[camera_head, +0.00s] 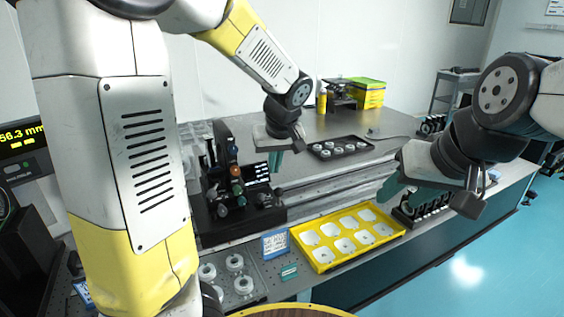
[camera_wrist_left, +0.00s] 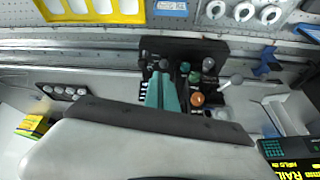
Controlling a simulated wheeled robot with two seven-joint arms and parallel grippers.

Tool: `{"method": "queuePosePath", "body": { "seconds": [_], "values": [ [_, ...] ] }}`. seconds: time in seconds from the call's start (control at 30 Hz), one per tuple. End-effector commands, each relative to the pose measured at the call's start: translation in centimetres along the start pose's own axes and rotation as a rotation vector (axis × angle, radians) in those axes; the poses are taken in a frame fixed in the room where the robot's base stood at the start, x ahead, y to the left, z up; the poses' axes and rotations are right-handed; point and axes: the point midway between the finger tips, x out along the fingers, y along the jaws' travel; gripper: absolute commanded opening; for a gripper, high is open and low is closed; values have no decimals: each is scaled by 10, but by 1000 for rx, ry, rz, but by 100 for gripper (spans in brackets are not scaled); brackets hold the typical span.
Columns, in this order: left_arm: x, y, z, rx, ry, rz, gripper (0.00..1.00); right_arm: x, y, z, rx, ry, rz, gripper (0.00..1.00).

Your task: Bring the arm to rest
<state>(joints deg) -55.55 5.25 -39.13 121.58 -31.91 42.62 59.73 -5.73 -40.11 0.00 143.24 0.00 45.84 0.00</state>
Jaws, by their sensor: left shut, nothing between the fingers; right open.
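My left gripper (camera_head: 275,163) is in the head view, reaching in from the left over the table, fingers pointing down. Its teal fingers are together and empty. In the left wrist view the gripper (camera_wrist_left: 163,92) hangs over a black optical stage with coloured knobs (camera_wrist_left: 197,98). The stage (camera_head: 238,215) also shows in the head view, just left of and below the fingers; I cannot tell whether they touch it. My right gripper (camera_head: 392,190) is at the right, open and empty, near the yellow tray's right end. My left arm's upper links cover the left side of the head view.
A yellow tray (camera_head: 318,259) with white pockets lies at the table's front. A blue label (camera_head: 275,243) and white rings (camera_head: 235,262) are at the front.

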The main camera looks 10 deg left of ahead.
Motion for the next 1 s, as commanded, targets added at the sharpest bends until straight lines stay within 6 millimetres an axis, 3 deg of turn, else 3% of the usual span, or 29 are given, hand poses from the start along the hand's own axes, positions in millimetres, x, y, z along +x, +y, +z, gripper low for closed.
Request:
{"method": "queuePosePath", "body": {
  "seconds": [0.27, 0.43, 0.6, 0.8, 1.0],
  "values": [
    [0, -2, 1, 1, -5, 5, 0, 0, 0, 0, 0, 0, 0, 46],
    [-12, -23, 16, 20, -65, 83, 0, 0, 0, 0, 0, 0, 0, 46],
    [-52, -60, 49, 99, -99, 248, 0, 0, 0, 0, 0, 0, 0, 46],
    [-102, -90, 92, 233, -9, 374, 0, 0, 0, 0, 0, 0, 0, 46],
    [-124, -101, 120, 336, 78, 390, 0, 0, 0, 0, 0, 0, 0, 46]
  ]
}}
